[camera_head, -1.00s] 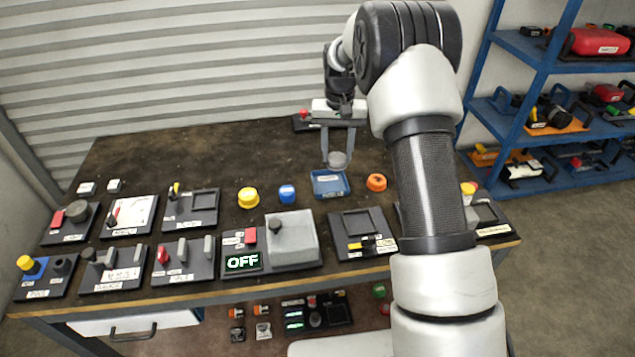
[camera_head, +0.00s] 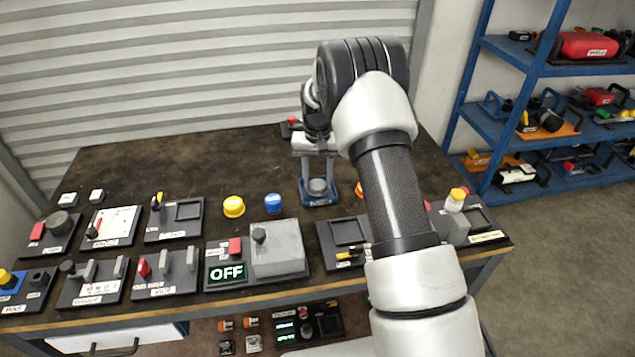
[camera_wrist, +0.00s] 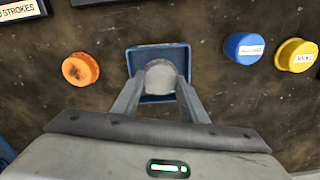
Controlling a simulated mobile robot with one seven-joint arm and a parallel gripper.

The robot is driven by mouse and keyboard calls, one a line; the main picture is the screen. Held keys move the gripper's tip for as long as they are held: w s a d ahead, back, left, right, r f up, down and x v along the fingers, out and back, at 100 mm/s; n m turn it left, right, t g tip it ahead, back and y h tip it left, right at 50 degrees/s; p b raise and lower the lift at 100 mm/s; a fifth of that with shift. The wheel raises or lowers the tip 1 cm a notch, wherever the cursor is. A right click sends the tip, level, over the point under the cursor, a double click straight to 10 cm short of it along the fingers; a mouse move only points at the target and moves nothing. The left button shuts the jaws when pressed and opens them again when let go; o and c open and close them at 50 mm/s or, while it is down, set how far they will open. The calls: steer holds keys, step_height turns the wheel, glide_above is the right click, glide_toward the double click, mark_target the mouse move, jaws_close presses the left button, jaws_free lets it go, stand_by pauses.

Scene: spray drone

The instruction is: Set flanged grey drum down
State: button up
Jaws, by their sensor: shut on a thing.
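The flanged grey drum (camera_head: 318,186) is a small grey round piece between the fingers of my gripper (camera_head: 318,182). It also shows in the wrist view (camera_wrist: 160,76), where the two fingertips close on its sides. A shallow blue tray (camera_head: 322,202) lies on the bench directly under the drum. In the wrist view the tray's blue rim (camera_wrist: 157,47) surrounds the drum and fingertips. I cannot tell whether the drum touches the tray floor. The drum's lower part is hidden.
A blue cap (camera_head: 273,203) and a yellow cap (camera_head: 234,207) stand left of the tray. An orange cap (camera_wrist: 80,69) is on its other side, partly behind my arm in the head view. Labelled panels, one with a grey block (camera_head: 277,248), line the bench front. The bench's back left is clear.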

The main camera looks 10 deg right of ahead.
steer(key=shift+f, duration=0.45)
steer(key=shift+f, duration=0.2)
steer(key=o, duration=0.8)
steer(key=shift+c, duration=0.2)
steer(key=shift+r, duration=0.1)
